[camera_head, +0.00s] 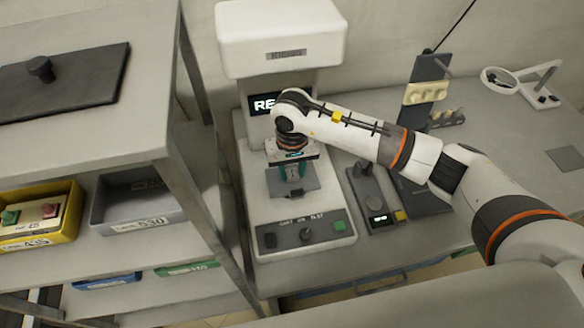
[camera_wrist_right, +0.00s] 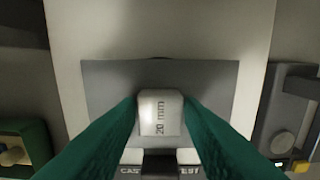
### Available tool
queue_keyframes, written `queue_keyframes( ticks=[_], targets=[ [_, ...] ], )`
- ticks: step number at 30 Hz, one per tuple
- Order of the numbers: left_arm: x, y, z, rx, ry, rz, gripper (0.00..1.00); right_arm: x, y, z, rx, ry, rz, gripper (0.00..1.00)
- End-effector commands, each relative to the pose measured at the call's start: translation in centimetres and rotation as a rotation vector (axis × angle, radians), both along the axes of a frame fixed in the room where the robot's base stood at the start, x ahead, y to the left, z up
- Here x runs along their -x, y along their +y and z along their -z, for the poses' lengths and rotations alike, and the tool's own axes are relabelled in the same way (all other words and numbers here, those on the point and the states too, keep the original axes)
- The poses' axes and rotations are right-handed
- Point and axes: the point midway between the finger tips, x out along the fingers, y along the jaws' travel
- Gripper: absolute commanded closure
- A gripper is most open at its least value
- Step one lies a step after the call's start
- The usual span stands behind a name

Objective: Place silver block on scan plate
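The silver block (camera_wrist_right: 160,112), marked "20 mm", shows between my right gripper's green fingers in the right wrist view. My right gripper (camera_wrist_right: 161,100) appears shut on it, with a fingertip against each side. The grey scan plate (camera_wrist_right: 210,82) lies behind the block in that view. In the head view my right gripper (camera_head: 292,188) points down over the scan plate (camera_head: 275,185) on the white scanner. There the block is hidden by the fingers. I cannot tell whether the block touches the plate. My left gripper is not in view.
The white scanner (camera_head: 255,225) has a head overhanging the plate and a front panel with buttons. A dark device (camera_head: 375,195) stands to its right. A shelf rack (camera_head: 185,90) with bins (camera_head: 140,205) stands at left. A magnifier (camera_head: 500,80) stands at back right.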

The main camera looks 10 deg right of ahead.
Motion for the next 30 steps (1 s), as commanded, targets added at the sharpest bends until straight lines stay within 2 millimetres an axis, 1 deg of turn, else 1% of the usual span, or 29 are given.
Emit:
queue_keyframes(
  ticks=[1, 2, 3, 10, 14, 15, 17, 24, 30],
  targets=[
    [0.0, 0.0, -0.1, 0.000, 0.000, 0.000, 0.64, 0.0, 0.0, -0.1, 0.000, 0.000, 0.000, 0.57],
    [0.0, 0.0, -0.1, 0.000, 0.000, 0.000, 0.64, 0.0, 0.0, -0.1, 0.000, 0.000, 0.000, 0.52],
    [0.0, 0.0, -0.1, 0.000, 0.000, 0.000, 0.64, 0.0, 0.0, -0.1, 0.000, 0.000, 0.000, 0.51],
    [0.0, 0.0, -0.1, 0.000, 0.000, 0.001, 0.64, 0.0, 0.0, -0.1, 0.000, 0.000, 0.000, 0.51],
    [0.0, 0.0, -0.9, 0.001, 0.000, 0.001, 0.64, 0.0, 0.0, -0.7, 0.000, 0.001, 0.000, 0.51],
    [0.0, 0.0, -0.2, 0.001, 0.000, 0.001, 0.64, -0.1, 0.0, -0.9, -0.001, -0.004, 0.000, 0.51],
    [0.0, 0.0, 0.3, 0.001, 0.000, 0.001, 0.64, -0.2, 0.0, -1.8, -0.001, -0.006, -0.001, 0.51],
    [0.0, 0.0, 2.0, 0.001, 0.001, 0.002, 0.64, -0.2, 0.0, -7.1, 0.000, -0.007, -0.001, 0.51],
    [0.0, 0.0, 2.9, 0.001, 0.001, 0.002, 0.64, -0.1, 0.0, -10.7, 0.000, -0.004, 0.000, 0.51]
  ],
)
